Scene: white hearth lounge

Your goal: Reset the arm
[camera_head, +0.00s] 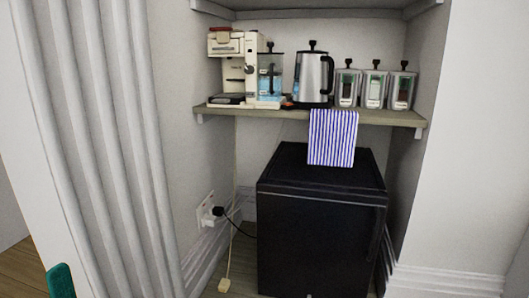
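Neither of my grippers and no clear part of my arms shows in the head view. A small teal shape shows at the bottom left edge, cut off by the frame, and I cannot tell what it is.
A black mini fridge (315,235) stands in an alcove under a wooden shelf (385,115). A plugged socket (206,212) is low on the wall.

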